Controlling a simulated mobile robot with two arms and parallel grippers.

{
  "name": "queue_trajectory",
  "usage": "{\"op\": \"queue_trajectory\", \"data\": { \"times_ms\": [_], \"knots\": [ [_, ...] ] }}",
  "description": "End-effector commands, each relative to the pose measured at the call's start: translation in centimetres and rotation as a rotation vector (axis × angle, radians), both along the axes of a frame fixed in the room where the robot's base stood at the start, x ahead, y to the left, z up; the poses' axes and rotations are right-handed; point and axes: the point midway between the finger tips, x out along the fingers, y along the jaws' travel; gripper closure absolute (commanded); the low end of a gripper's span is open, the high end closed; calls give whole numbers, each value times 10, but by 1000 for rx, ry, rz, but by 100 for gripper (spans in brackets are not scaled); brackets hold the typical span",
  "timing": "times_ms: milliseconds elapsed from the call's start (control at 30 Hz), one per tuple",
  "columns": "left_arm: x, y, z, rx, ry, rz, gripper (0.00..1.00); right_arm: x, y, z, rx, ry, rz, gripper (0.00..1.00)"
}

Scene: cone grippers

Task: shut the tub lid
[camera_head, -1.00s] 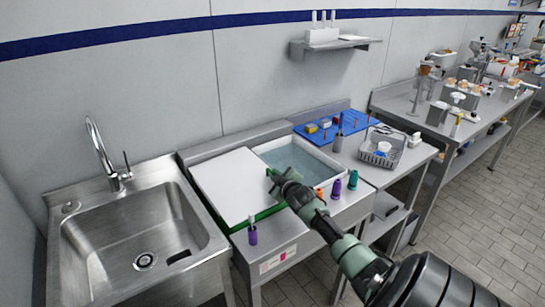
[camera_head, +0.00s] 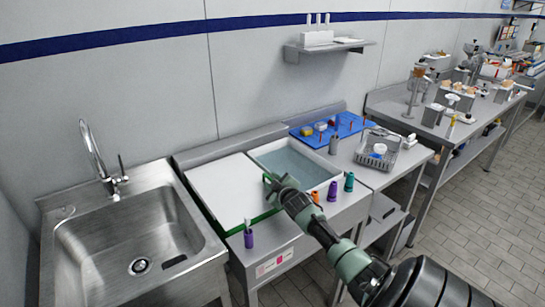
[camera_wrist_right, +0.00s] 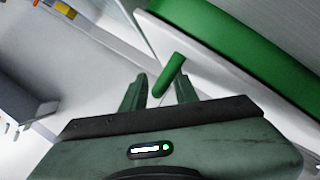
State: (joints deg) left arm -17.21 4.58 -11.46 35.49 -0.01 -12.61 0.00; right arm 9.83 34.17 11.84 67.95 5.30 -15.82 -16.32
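The tub (camera_head: 339,169) is a white-rimmed basin of clear water set in a metal bench. Its white lid (camera_head: 228,195) with a green front edge lies to the left, leaving the right part of the water uncovered. My right gripper (camera_head: 268,182) is at the lid's right side, hiding part of that edge. In the right wrist view, a green bar-like handle (camera_wrist_right: 168,76) reaches between the fingers of the right gripper (camera_wrist_right: 158,92). The fingers are open, with gaps on both sides of the handle. My left gripper is not in view.
A steel sink (camera_head: 135,240) stands left of the tub. A purple bottle (camera_head: 248,236) stands at the front edge, and small bottles stand at the front right, such as the teal one (camera_head: 349,181). A blue tray (camera_head: 330,130) and a wire basket (camera_head: 378,149) lie behind to the right.

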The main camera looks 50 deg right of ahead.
Motion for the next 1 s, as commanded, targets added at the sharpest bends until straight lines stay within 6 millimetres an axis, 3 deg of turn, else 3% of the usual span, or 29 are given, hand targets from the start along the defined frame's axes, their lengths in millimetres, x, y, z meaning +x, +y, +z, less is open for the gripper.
{"op": "queue_trajectory", "data": {
  "times_ms": [267, 700, 1000],
  "knots": [
    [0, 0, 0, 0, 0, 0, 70, -11, 8, 0, 3, 4, 2, 68],
    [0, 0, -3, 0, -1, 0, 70, -62, 33, 19, 1, 1, 0, 68],
    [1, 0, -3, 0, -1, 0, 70, -67, 36, 23, 0, -1, -1, 68]
  ]
}}
